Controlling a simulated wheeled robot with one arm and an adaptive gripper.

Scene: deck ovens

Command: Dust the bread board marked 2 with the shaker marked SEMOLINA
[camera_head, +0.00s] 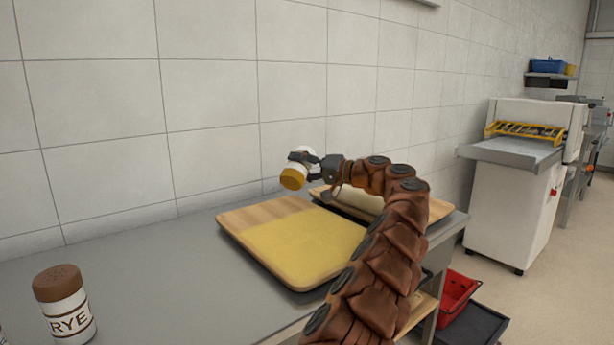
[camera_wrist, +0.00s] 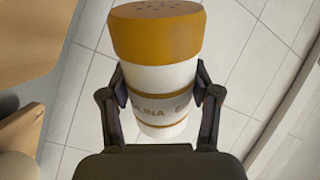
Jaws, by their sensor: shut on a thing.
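My gripper (camera_head: 305,158) is shut on a white shaker with a yellow-orange cap (camera_head: 294,178). The shaker is tilted cap-down above the far edge of a wooden board (camera_head: 262,212). In the wrist view the shaker (camera_wrist: 165,82) sits between both fingers (camera_wrist: 160,100), its holed cap away from the palm. Its label is partly hidden and shows "...INA". A yellow layer (camera_head: 305,245) covers much of the near board. A second board (camera_head: 438,210) lies behind my arm with a pale lump (camera_head: 358,198) on it. No number can be read on either board.
A RYE shaker (camera_head: 66,305) with a brown cap stands at the near left of the grey table (camera_head: 165,270). The tabletop between it and the near board is clear. A tiled wall (camera_head: 210,100) runs close behind. A red crate (camera_head: 455,295) and a white machine (camera_head: 515,190) stand right.

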